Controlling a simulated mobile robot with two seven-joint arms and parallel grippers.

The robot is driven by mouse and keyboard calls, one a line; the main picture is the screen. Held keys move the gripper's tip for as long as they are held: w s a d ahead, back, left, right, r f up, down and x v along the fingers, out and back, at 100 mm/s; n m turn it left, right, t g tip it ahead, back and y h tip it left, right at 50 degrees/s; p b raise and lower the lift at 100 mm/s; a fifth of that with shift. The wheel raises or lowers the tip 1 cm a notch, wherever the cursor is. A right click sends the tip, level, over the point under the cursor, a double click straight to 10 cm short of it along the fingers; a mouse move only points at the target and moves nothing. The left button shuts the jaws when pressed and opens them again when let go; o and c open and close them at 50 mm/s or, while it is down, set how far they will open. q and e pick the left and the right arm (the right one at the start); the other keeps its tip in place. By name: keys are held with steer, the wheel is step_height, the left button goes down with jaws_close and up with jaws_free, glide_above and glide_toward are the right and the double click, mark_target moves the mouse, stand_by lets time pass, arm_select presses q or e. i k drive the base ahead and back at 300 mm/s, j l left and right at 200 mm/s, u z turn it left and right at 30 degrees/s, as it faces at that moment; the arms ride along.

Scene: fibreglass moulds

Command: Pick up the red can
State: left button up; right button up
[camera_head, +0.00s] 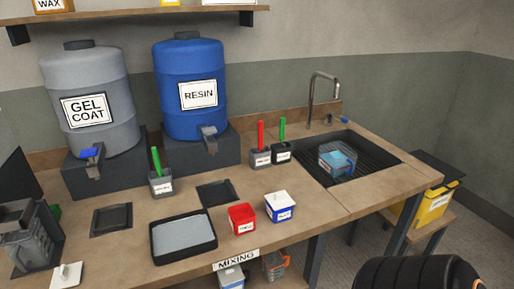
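The red can (242,219) is a small, square-sided container with a white label. It stands upright on the wooden worktop (330,205) near the front edge, above the MIXING sign. Its top looks red with a small pale mark. It stands between a black tray (183,236) of grey material on its left and a blue can (280,207) with a white top on its right, apart from both. Neither of my grippers is in view, so their state is not shown.
Behind stand a grey GEL COAT drum (88,135) and a blue RESIN drum (190,115) with taps. Brush holders (261,158) and a flat black square (216,193) lie behind the cans. A sink (375,155) with a tap is at right. Bare worktop lies around the red can.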

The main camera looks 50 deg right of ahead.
mark_target(242, 217)
steer(key=l+z, duration=0.15)
steer(key=z, duration=1.3)
